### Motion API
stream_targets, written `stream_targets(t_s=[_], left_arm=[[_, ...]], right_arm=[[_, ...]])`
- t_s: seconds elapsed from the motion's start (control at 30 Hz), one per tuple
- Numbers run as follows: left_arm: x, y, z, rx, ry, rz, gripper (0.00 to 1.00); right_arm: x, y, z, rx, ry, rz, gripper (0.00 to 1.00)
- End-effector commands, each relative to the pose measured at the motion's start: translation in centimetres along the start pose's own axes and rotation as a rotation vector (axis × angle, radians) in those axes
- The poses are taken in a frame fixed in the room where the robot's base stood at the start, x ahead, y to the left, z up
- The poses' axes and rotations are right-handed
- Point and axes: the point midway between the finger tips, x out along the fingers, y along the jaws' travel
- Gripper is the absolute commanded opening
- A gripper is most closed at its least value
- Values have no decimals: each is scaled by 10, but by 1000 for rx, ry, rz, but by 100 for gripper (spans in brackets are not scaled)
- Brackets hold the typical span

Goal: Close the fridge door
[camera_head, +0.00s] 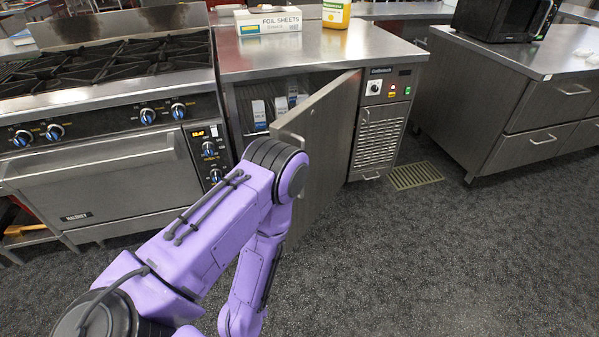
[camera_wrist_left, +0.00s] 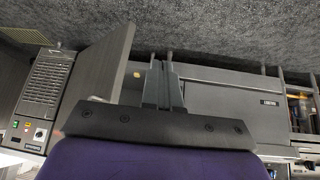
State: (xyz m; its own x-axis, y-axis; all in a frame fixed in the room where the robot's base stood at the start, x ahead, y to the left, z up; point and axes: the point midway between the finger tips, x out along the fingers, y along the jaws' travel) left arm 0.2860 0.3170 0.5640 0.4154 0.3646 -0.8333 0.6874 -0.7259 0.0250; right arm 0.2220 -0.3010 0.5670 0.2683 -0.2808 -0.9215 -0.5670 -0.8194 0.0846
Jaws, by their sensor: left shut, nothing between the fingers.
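The fridge door (camera_head: 325,135), a flat grey panel, stands partly open under the counter. Its hinge side is by the control panel and its free edge swings out toward me. Inside the opening, several cartons (camera_head: 280,106) show. My left arm covers the door's lower left part in the head view, and the gripper is hidden there. In the wrist view, which is upside down, my left gripper (camera_wrist_left: 162,85) is shut and empty. The dark door panel (camera_wrist_left: 100,65) is just left of its fingers; I cannot tell if they touch. My right gripper is not in view.
The oven range (camera_head: 105,150) stands left of the fridge; it also shows in the wrist view (camera_wrist_left: 225,108). The fridge control panel (camera_head: 385,110) is right of the door. A drawer cabinet (camera_head: 490,110) stands farther right. The floor (camera_head: 430,250) at right is clear.

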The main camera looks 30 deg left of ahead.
Motion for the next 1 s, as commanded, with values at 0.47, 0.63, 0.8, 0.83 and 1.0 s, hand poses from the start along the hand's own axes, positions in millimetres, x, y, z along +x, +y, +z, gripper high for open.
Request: stream_targets(t_s=[0.47, 0.63, 0.8, 0.83, 1.0], left_arm=[[107, 256, -261, -2300, 1191, 1224, 0], [77, 273, -264, 2379, -1040, -1290, 0], [69, 268, -272, 2298, -972, -1246, 0], [71, 265, -275, 2298, -974, -1246, 0], [85, 240, -295, 2301, -978, -1247, 0]], right_arm=[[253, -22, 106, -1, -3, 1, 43], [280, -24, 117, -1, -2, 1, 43], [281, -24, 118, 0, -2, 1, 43], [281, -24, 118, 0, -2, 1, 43], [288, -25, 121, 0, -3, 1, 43]])
